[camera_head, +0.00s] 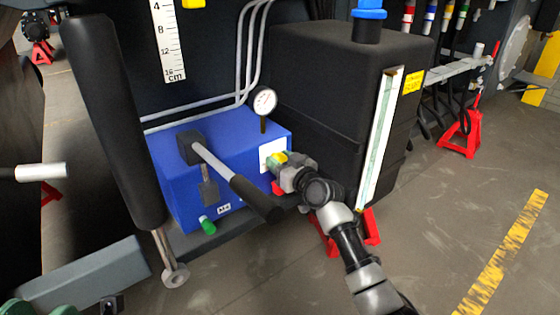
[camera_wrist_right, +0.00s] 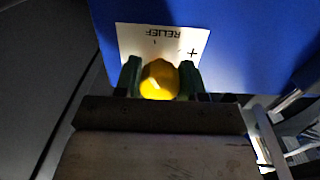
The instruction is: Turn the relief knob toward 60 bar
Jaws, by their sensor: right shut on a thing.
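The relief knob (camera_wrist_right: 158,80) is yellow with a pale pointer mark and sits on the white RELIEF plate (camera_wrist_right: 190,40) of the blue block. In the head view the knob (camera_head: 281,158) is partly hidden by my right gripper (camera_head: 277,162). In the right wrist view my right gripper (camera_wrist_right: 160,80) has its two green fingers on either side of the knob, shut on it. The pressure gauge (camera_head: 264,101) stands on the blue block (camera_head: 170,165) above the knob. Its needle is too small to read. My left gripper is not in view.
A lever with a black grip (camera_head: 255,198) sticks out of the block, left of my right gripper. A black tank (camera_head: 320,70) with a sight tube (camera_head: 378,140) stands to the right. A black cylinder (camera_head: 110,120) is at the left. Open floor (camera_head: 450,210) lies at the right.

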